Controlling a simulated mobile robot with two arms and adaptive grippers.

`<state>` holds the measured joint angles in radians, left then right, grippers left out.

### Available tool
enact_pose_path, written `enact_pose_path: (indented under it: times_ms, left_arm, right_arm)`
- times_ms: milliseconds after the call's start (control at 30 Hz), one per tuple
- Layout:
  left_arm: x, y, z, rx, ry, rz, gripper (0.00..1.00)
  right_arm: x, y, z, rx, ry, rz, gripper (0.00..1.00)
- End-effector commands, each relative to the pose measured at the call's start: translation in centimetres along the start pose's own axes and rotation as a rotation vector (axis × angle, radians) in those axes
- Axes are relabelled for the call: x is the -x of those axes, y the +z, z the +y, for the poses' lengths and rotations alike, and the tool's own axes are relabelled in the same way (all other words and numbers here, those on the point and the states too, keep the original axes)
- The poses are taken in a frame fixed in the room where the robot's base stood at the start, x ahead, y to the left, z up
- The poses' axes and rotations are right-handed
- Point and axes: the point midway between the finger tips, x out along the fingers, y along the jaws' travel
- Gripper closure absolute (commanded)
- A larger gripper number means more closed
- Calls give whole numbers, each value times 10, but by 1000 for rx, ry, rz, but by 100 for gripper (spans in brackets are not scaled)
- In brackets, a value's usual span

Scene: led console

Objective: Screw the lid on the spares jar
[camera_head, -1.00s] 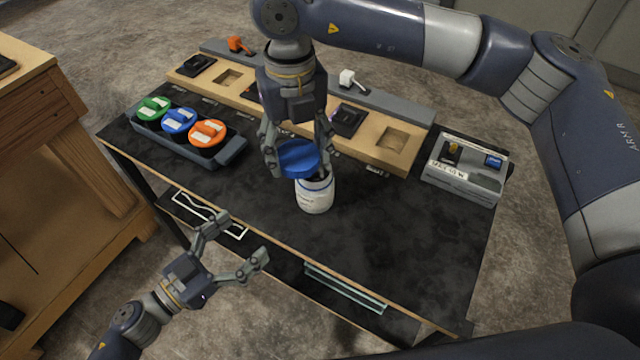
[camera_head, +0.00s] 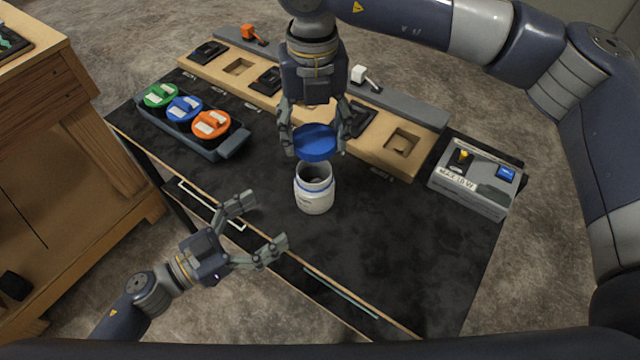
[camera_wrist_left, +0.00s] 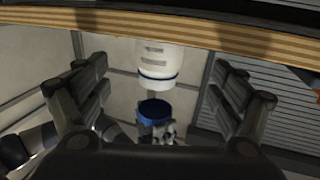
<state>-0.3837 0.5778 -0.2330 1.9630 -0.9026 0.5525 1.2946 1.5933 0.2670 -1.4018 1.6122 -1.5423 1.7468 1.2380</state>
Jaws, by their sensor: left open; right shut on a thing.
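The white spares jar (camera_head: 314,196) with a blue ring stands upright and open on the black table, its mouth visible. My right gripper (camera_head: 316,138) is shut on the blue lid (camera_head: 315,144), holding it above and slightly behind the jar mouth, apart from it. My left gripper (camera_head: 263,223) is open and empty, in front of and left of the jar near the table's front edge. In the left wrist view the jar (camera_wrist_left: 158,65) and the lid (camera_wrist_left: 154,111) appear between my open left fingers, with a clear gap between jar and lid.
A dark tray (camera_head: 232,143) with green, blue and orange lidded jars is at the left. A wooden console strip (camera_head: 333,131) with switches and square recesses runs along the back. A grey box (camera_head: 470,190) stands at the right. The table's right front is clear.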

Motion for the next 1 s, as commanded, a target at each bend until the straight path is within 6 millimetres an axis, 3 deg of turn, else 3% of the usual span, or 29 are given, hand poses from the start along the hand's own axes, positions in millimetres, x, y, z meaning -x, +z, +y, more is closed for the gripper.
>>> enact_pose_path:
  times_ms: [233, 367, 800, 1000]
  left_arm:
    - [-2, 0, 0, 0, 0, 0, 12]
    - [-13, 0, -1, -1, -1, 2, 12]
    - [-93, -2, 0, -1, 0, 4, 12]
    - [-114, 0, 0, 0, -1, 2, 12]
  right_arm:
    - [0, 0, 0, 1, 0, 0, 48]
    - [0, 0, 0, 1, 0, 0, 48]
    - [0, 0, 0, 1, 0, 0, 48]
    - [0, 0, 0, 1, 0, 0, 48]
